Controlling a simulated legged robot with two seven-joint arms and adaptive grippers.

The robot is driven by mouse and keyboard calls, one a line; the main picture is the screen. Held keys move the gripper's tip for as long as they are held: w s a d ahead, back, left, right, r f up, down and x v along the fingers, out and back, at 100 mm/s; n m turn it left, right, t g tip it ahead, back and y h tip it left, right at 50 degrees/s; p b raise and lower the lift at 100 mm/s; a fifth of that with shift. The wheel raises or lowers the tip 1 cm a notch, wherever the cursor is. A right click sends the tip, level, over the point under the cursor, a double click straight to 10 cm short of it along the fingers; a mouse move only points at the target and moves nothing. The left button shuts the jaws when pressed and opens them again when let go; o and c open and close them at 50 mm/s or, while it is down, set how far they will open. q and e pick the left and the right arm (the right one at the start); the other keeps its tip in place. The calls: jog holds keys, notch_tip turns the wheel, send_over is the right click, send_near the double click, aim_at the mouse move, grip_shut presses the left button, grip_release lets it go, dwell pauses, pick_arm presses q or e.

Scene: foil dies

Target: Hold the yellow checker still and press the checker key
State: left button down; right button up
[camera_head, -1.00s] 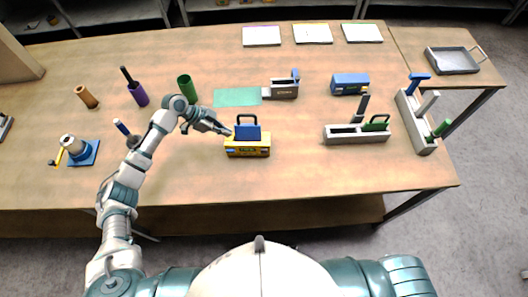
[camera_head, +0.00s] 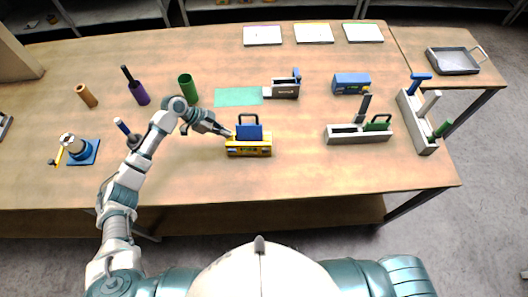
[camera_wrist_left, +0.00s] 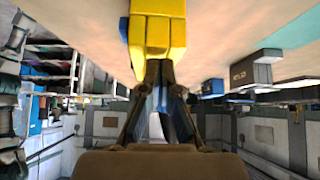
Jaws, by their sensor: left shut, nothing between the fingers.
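The yellow checker (camera_head: 249,151) stands on the table in front of me, with a blue block and handle (camera_head: 249,131) at its top. Small dark markings show on its front face. My left gripper (camera_head: 230,133) is shut and empty, its fingertips at the checker's upper left side. In the left wrist view the yellow checker (camera_wrist_left: 157,32) fills the space just beyond the shut fingertips (camera_wrist_left: 158,68). I cannot tell whether they touch it, and I cannot make out the key. My right gripper is out of view.
A grey tray with a green handle (camera_head: 358,135) stands to the right of the checker, and a blue box (camera_head: 351,84) behind it. A green mat (camera_head: 238,97) lies behind the checker. A green cup (camera_head: 187,88) stands behind my left forearm. The table front is clear.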

pick_arm(q)
jog(key=shift+f, duration=0.55)
jog(key=shift+a+f, duration=0.2)
jog(key=shift+a, duration=0.75)
dwell(0.7)
jog(key=shift+d, duration=0.65)
jog(key=shift+a, duration=0.55)
